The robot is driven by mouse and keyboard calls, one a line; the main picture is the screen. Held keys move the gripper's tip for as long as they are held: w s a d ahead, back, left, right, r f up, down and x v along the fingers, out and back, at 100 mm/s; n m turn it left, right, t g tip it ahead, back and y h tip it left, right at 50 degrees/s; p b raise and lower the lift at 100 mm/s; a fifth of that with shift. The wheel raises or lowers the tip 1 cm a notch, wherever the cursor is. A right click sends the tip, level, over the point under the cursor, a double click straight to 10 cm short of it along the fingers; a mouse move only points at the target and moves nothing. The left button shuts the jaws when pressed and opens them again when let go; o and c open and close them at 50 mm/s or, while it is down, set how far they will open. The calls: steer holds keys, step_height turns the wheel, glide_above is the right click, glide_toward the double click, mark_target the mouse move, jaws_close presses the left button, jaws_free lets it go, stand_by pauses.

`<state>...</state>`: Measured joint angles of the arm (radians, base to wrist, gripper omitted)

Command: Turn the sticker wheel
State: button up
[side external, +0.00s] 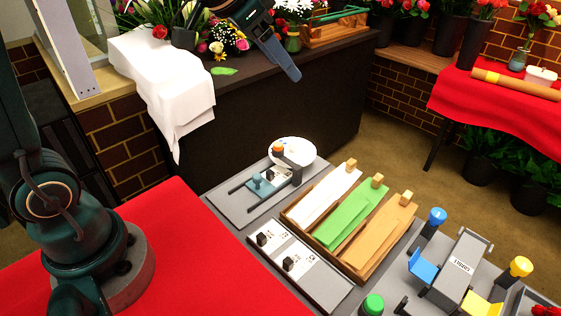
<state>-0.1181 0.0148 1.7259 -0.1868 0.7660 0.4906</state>
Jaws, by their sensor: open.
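A white round disc (302,148), which looks like the sticker wheel, sits at the back of a grey board (236,205). A small orange knob (278,149) and a dark arm-like piece stand at its left front and cover part of it. Any stickers on it are too small to make out. My gripper (283,62) is high at the top of the side view, above and behind the disc and well apart from it. It is open, and no held object shows. Its upper part is cut off by the picture edge.
Grey fixtures (462,262) with coloured knobs stand farther right. A dark counter (300,110) with flowers is behind.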

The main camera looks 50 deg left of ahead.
steer(key=w+a+f, duration=0.3)
steer(key=w+f, duration=0.3)
steer(key=w, duration=0.2)
steer(key=g, duration=0.1)
glide_above(293, 141)
steer(key=s+d, duration=0.2)
step_height(293, 141, down, 5)
steer(key=a+f, duration=0.1)
steer(key=f, duration=0.2)
steer(key=f+n+g, duration=0.1)
steer(key=f, duration=0.3)
steer(key=a+f+g, duration=0.1)
steer(key=f, duration=0.2)
steer(key=shift+s+a+f, duration=0.1)
steer(key=shift+a+f, duration=0.1)
steer(key=shift+a, duration=0.15)
steer(key=shift+x, duration=2.45)
jaws_close()
